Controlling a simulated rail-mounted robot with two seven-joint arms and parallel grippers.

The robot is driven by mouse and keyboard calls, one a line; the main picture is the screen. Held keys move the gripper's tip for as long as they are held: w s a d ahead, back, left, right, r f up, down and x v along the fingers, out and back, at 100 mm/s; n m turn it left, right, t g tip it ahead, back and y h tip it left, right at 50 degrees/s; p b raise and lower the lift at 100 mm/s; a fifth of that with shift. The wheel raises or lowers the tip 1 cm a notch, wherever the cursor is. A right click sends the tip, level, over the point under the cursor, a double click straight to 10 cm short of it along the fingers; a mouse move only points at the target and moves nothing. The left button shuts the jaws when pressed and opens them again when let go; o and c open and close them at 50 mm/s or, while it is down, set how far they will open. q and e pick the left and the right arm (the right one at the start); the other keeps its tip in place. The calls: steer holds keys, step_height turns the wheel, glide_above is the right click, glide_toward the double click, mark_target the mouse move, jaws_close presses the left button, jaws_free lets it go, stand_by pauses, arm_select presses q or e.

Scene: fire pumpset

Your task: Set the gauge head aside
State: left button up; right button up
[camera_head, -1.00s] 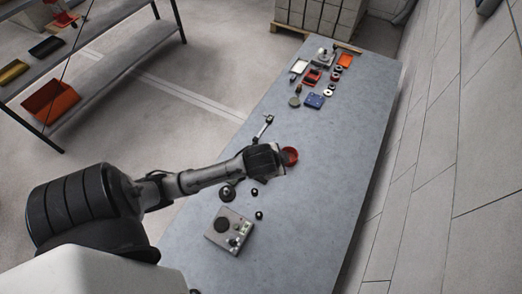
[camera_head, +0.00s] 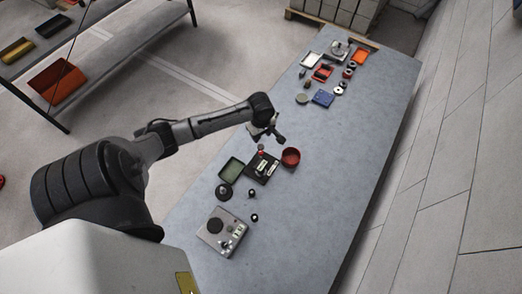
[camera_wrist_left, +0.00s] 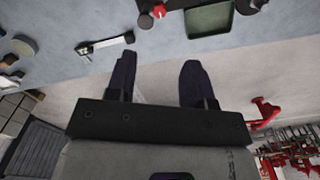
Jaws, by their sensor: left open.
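I cannot tell for certain which item is the gauge head. A round dark item (camera_head: 224,192) lies in front of the green-lined tray. A grey box (camera_head: 222,232) with a black round top part stands nearest me. In the left wrist view a slim tool-like item with dark ends (camera_wrist_left: 105,45) lies on the table, apart from the fingers. My right gripper is not in view.
Two small black pieces lie near the grey box. Several items, including a blue block (camera_head: 323,98), crowd the far end. The table's right side is clear.

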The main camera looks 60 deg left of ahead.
mark_target(261, 152)
arm_select(q)
steer(key=shift+n, duration=0.3)
step_height(261, 152, down, 14)
steer(key=shift+r+b, duration=0.1)
steer(key=shift+b, duration=0.3)
jaws_close()
stand_by(0.4)
